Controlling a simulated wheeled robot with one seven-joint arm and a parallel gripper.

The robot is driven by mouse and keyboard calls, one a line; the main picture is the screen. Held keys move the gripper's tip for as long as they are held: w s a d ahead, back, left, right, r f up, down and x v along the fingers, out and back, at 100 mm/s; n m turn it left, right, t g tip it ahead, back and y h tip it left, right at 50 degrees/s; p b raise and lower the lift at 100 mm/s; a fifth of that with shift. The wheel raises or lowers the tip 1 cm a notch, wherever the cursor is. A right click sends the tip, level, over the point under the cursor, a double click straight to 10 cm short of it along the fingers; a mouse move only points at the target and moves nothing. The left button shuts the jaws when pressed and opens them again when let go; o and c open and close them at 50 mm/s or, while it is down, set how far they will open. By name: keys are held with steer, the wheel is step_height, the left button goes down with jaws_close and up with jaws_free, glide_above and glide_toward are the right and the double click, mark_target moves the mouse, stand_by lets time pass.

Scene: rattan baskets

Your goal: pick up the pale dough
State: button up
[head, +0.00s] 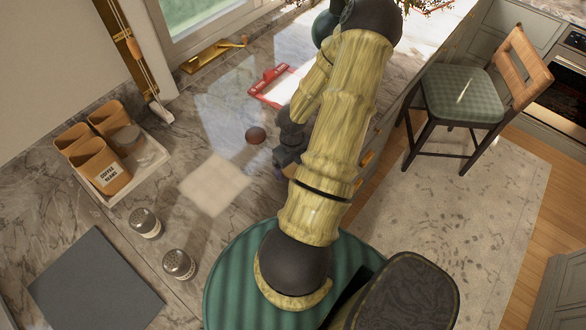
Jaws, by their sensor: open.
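I cannot clearly make out the pale dough. A flat, pale, roughly square patch (214,185) lies on the marble counter left of my arm, and I cannot tell whether it is the dough. A small reddish-brown round thing (255,135) sits on the counter between the patch and my gripper. My dark gripper (284,158) is open over the counter, just right of the round thing and right of the patch. Its fingers are small and dark, and my arm hides part of the counter behind them.
A white tray (147,176) with tan canisters (103,166) and a glass jar stands at left. Two shakers (146,223) (179,264) and a grey board (95,284) are nearer. A red clipboard (264,82) lies beyond the gripper. A chair (463,94) stands at right.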

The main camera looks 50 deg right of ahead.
mark_target(292, 169)
steer(key=c, duration=0.7)
step_height(292, 169, up, 10)
steer(key=p, duration=0.3)
stand_by(0.6)
